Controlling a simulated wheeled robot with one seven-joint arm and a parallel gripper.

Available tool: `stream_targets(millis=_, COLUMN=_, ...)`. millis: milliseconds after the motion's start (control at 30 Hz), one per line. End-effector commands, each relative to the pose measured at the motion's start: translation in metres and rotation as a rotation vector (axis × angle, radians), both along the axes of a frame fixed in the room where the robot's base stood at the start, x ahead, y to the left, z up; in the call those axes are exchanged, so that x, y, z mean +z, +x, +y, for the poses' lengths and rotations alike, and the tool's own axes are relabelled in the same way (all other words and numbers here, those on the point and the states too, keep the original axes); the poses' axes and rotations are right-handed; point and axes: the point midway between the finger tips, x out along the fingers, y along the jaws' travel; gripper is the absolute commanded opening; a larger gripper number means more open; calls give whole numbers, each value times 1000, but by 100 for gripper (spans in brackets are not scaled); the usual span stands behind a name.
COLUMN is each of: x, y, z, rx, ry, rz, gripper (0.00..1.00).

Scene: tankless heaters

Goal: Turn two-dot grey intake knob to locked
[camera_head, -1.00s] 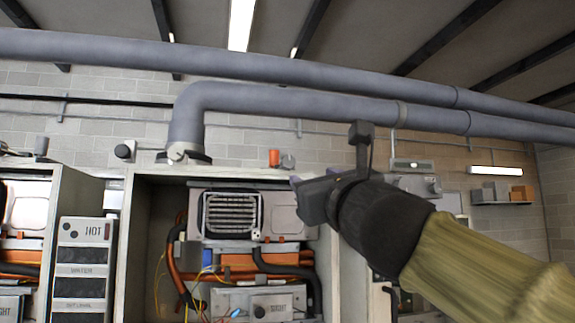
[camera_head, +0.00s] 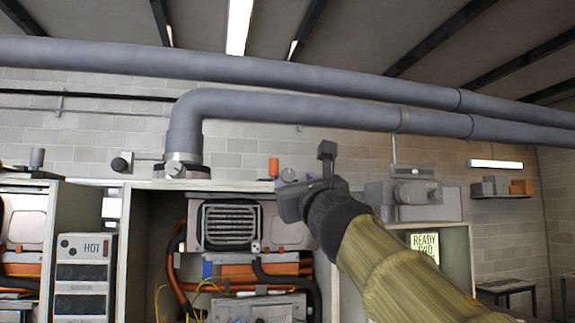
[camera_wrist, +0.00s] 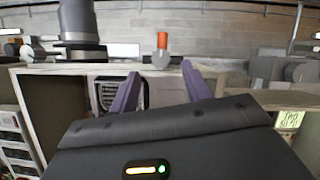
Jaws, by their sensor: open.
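A small round grey knob (camera_head: 288,174) stands on the top edge of the middle heater cabinet, beside an orange cylinder (camera_head: 273,167). In the wrist view the grey knob (camera_wrist: 160,60) lies just beyond and between my fingertips, with the orange cylinder (camera_wrist: 162,40) above it. I cannot make out any dots or lock mark, so I cannot tell whether it is the two-dot intake knob. My gripper (camera_head: 283,188) is open and empty over the cabinet front. Its two purple fingers (camera_wrist: 160,74) point at the knob, with no clear contact.
A thick grey pipe (camera_head: 184,130) rises from a fitting left of the knob, and a dark round knob (camera_head: 119,164) sits farther left. A grey boxed fitting (camera_head: 412,200) stands right, above a "READY TWO" sign (camera_head: 425,244). The open cabinet (camera_head: 155,235) holds hoses and a grille.

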Motion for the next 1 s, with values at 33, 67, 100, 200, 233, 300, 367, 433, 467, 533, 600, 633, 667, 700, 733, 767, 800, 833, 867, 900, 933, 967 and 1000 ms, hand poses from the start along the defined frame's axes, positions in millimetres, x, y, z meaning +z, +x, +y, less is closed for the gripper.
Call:
stream_targets(millis=33, x=6, y=6, z=2, rx=-5, ry=-3, rz=0, gripper=48)
stream_targets(millis=67, x=8, y=9, z=3, rx=-5, ry=-4, rz=0, gripper=48)
stream_targets(millis=100, x=9, y=13, z=4, rx=-4, ry=-3, rz=-1, gripper=48)
stream_targets(millis=200, x=15, y=24, z=8, rx=-5, ry=-4, rz=0, gripper=48)
stream_targets(millis=233, x=16, y=27, z=9, rx=-4, ry=-2, rz=-1, gripper=48)
stream_targets(millis=300, x=19, y=36, z=12, rx=-5, ry=-3, rz=0, gripper=48)
stream_targets(millis=367, x=21, y=42, z=14, rx=-4, ry=-4, rz=0, gripper=48)
stream_targets(millis=433, x=25, y=49, z=17, rx=-4, ry=-4, rz=-1, gripper=48)
stream_targets(millis=467, x=26, y=52, z=18, rx=-4, ry=-3, rz=-1, gripper=48)
stream_targets(millis=533, x=28, y=58, z=20, rx=-2, ry=-2, rz=0, gripper=48)
stream_targets(millis=600, x=29, y=61, z=21, rx=-1, ry=0, rz=0, gripper=48)
stream_targets(millis=633, x=29, y=63, z=21, rx=-2, ry=1, rz=0, gripper=48)
stream_targets(millis=667, x=29, y=63, z=21, rx=-2, ry=1, rz=0, gripper=48)
stream_targets(millis=700, x=28, y=64, z=21, rx=-1, ry=0, rz=0, gripper=48)
stream_targets(millis=733, x=28, y=64, z=22, rx=-1, ry=0, rz=0, gripper=48)
stream_targets(millis=767, x=28, y=65, z=22, rx=-1, ry=1, rz=-1, gripper=48)
stream_targets(millis=800, x=27, y=65, z=22, rx=1, ry=1, rz=-1, gripper=48)
stream_targets(millis=833, x=27, y=64, z=22, rx=1, ry=1, rz=-1, gripper=48)
stream_targets(millis=867, x=27, y=64, z=22, rx=1, ry=1, rz=-1, gripper=48)
stream_targets(millis=900, x=27, y=64, z=22, rx=1, ry=1, rz=-1, gripper=48)
stream_targets(millis=933, x=27, y=64, z=22, rx=1, ry=1, rz=-1, gripper=48)
stream_targets(millis=967, x=27, y=64, z=22, rx=1, ry=1, rz=-1, gripper=46)
stream_targets(millis=1000, x=27, y=64, z=22, rx=1, ry=1, rz=-1, gripper=38)
